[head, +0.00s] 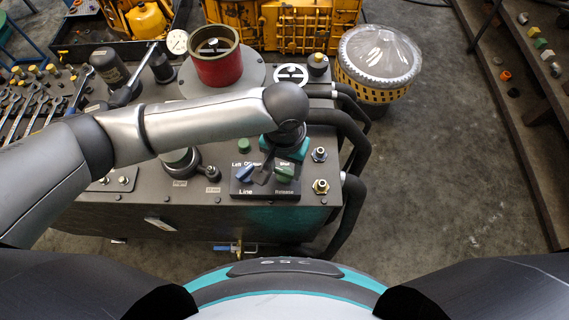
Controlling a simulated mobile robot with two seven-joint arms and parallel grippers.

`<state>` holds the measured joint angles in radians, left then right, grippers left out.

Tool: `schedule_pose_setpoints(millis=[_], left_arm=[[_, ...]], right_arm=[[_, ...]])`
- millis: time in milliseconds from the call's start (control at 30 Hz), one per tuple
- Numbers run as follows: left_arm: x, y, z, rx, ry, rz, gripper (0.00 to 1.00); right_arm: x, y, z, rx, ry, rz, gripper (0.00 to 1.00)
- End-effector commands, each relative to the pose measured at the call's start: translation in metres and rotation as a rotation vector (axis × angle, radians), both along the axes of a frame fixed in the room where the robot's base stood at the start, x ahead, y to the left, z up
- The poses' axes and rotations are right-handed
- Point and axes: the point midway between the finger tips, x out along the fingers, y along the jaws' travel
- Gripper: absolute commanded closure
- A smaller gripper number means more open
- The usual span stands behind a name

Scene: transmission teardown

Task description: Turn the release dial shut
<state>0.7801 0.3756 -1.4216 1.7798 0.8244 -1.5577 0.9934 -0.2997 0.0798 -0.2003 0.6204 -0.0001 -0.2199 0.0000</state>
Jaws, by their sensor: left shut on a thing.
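The knob's exact setting is hard to read. My left gripper (273,171) reaches down over the panel from above, its dark fingers at the green knob and shut on it. The wrist and fingers hide part of the panel and its upper labels. My right gripper is not in view.
Two brass and steel fittings (320,187) stand just right of the panel. Black hoses (352,150) curve down the bench's right side. A red cylinder (216,62) stands behind my forearm. Wrenches (33,105) lie at left. The floor at right is clear.

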Motion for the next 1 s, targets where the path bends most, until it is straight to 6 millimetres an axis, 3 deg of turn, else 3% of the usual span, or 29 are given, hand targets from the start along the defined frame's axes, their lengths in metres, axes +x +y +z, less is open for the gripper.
schedule_pose_setpoints(millis=[367,1000], left_arm=[[0.0,0.0,0.004,0.003,0.003,-0.174,0.98],[0.0,0.0,0.003,0.002,0.002,-0.771,0.98]], right_arm=[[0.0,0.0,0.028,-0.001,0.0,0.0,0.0],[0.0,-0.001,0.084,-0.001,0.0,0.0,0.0]])
